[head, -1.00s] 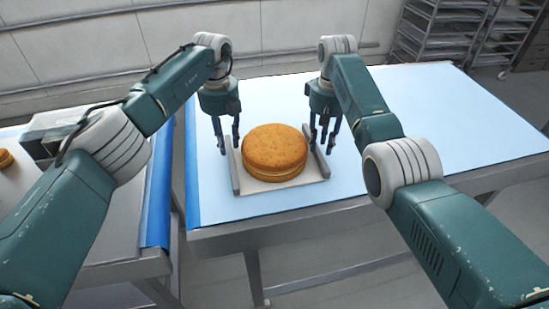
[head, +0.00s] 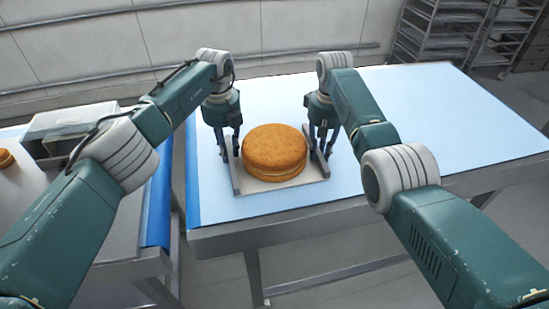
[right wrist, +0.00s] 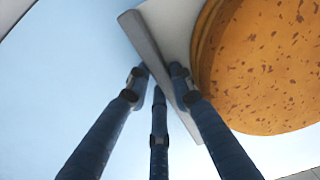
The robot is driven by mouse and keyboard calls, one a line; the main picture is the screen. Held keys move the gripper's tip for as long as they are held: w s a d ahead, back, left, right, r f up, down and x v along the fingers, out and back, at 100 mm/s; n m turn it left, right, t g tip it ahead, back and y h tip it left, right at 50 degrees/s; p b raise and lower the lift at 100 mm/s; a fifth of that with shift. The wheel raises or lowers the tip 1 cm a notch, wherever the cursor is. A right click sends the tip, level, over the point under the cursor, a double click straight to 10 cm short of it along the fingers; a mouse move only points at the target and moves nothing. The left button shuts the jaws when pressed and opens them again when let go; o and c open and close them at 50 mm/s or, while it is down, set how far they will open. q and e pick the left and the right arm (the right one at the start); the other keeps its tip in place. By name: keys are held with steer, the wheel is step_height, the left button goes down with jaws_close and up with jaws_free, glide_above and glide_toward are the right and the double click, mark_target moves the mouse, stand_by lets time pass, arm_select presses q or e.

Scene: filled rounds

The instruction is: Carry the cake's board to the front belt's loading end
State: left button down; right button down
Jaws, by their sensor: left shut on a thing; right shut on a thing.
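The round, golden-brown layered cake (head: 275,150) sits on a pale board (head: 262,188) with a grey raised bar along its left and right sides. The board rests on the light blue surface. My left gripper (head: 229,157) is shut on the board's left bar. My right gripper (head: 320,153) is shut on its right bar. In the right wrist view the fingers (right wrist: 157,95) stand on both sides of the grey bar (right wrist: 150,50), beside the cake (right wrist: 265,60). The left fingertips are partly hidden by the bar.
The blue-topped table (head: 430,115) has wide free room to the right of the board. A second belt or table with a blue roller end (head: 158,205) stands to the left, across a narrow gap. Another small cake (head: 5,158) lies at far left. Wire racks (head: 450,35) stand at the back right.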

arm_select(q)
steer(key=shift+w+r, duration=0.1)
steer(key=shift+r, duration=0.1)
arm_select(e)
steer(key=shift+w+r, duration=0.1)
steer(key=shift+r, duration=0.1)
